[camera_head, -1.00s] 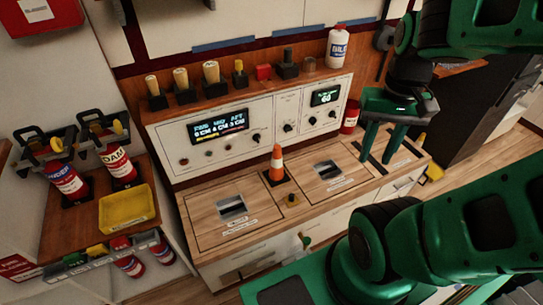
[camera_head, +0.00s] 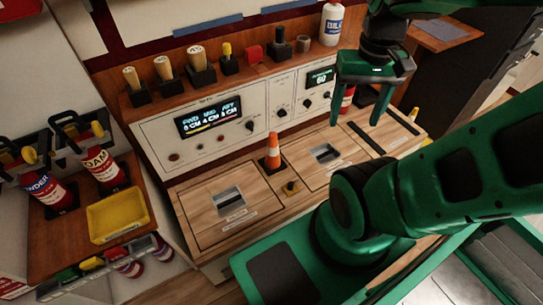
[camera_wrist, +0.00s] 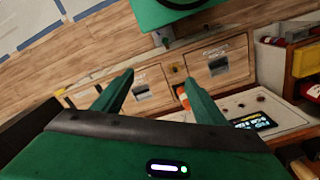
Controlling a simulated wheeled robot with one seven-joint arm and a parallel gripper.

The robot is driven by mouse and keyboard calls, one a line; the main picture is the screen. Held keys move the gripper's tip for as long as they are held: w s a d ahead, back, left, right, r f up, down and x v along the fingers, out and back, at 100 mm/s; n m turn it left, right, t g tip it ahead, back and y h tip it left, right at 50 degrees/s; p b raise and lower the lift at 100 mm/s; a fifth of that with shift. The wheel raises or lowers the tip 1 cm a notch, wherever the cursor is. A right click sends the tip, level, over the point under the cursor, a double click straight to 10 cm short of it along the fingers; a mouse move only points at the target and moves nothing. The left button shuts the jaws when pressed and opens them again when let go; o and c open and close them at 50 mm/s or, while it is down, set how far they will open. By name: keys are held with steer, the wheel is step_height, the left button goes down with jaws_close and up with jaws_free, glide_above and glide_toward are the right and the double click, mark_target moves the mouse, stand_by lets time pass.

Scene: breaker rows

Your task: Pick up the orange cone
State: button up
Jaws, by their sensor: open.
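The orange cone (camera_head: 274,150) has a white band and a dark square base. It stands upright on the wooden counter (camera_head: 195,190), between two square inset openings. My gripper (camera_head: 355,118) is open and empty, above the counter to the right of the cone and apart from it. In the wrist view my gripper's two green fingers (camera_wrist: 157,85) are spread. A part of the cone (camera_wrist: 183,97) shows there beside the right finger, which hides some of it.
A control panel (camera_head: 290,97) with lit displays stands behind the cone. Above it a shelf holds several dark-based knobs and a white bottle (camera_head: 331,24). A yellow tray (camera_head: 118,214) is at left. A small brass knob (camera_head: 291,188) sits in front of the cone.

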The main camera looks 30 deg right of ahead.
steer(key=w+d+f+n, duration=0.3)
steer(key=w+f+n, duration=0.15)
steer(key=w, duration=0.55)
steer(key=n, duration=0.7)
glide_toward(276, 135)
steer(key=s+d+r, duration=0.2)
steer(key=s+d, duration=0.2)
steer(key=s, duration=0.1)
steer(key=w+a+f+n, duration=0.1)
steer(key=f, duration=0.2)
steer(key=w+a+f+n, duration=0.1)
steer(key=w+f, duration=0.1)
steer(key=f, duration=0.1)
steer(key=w+a+f+n+t+y, duration=0.1)
steer(key=f, duration=0.2)
steer(key=shift+w+a+f, duration=0.25)
steer(key=shift+w+f, duration=0.05)
steer(key=shift+w, duration=0.1)
steer(key=shift+w+a+f, duration=0.15)
steer(key=shift+a+f, duration=0.05)
steer(key=shift+f, duration=0.4)
steer(key=shift+w+a+f, duration=0.2)
steer(key=shift+w+f, duration=0.05)
steer(key=shift+f, duration=1.45)
steer(key=shift+w+a+f, duration=0.2)
steer(key=shift+w+f, duration=0.05)
steer(key=shift+f, duration=1.4)
steer(key=shift+w+a+f, duration=0.2)
steer(key=shift+w+f, duration=0.05)
steer(key=shift+f, duration=1.45)
